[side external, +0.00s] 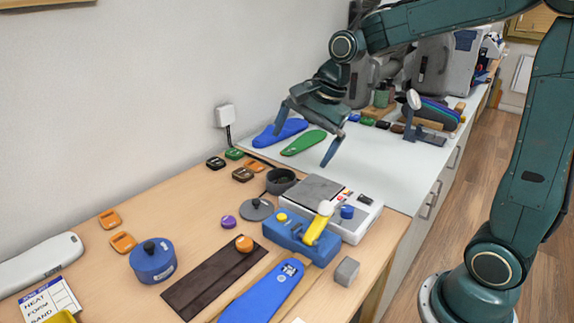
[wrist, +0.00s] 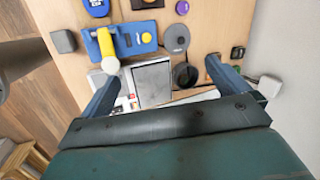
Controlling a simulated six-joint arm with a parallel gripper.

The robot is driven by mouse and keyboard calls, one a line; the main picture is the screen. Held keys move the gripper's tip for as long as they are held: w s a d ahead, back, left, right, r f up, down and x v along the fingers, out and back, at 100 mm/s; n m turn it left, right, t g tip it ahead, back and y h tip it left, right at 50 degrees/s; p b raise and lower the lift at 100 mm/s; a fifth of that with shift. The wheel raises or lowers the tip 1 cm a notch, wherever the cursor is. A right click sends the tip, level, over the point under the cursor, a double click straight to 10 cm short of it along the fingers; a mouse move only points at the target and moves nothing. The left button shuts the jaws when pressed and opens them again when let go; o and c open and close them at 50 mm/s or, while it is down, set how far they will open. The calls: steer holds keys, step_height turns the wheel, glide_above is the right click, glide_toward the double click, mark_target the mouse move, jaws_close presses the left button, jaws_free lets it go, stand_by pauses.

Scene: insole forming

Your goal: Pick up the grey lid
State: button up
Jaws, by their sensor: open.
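The grey lid (side external: 257,209) is a round disc with a dark knob, lying on the wooden table just in front of a small dark pot (side external: 281,181). In the wrist view the lid (wrist: 176,38) lies beyond the fingertips, and the open dark pot (wrist: 186,75) is nearer, between the fingers. My gripper (side external: 305,143) is raised above the back of the table, open and empty, behind and above the lid. In the wrist view my gripper (wrist: 161,72) shows its two fingers spread wide.
A hot plate (side external: 320,192) and a blue device with a yellow lever (side external: 300,236) stand right of the lid. A purple puck (side external: 228,222) lies close by on its left. A blue lidded pot (side external: 153,262) stands farther left. A wall plug (side external: 225,115) is behind.

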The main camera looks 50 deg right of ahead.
mark_target(257, 200)
steer(key=w+d+f+m+y, duration=0.1)
steer(key=w+d+f+m, duration=0.3)
steer(key=w+f+m, duration=0.6)
steer(key=shift+w+f+m+g+y, duration=0.2)
steer(key=shift+w+m+g+y, duration=0.15)
steer(key=shift+w, duration=0.25)
steer(key=shift+f, duration=0.1)
steer(key=shift+x, duration=4.2)
steer(key=shift+w, duration=0.1)
steer(key=shift+x, duration=2.55)
steer(key=shift+a, duration=0.15)
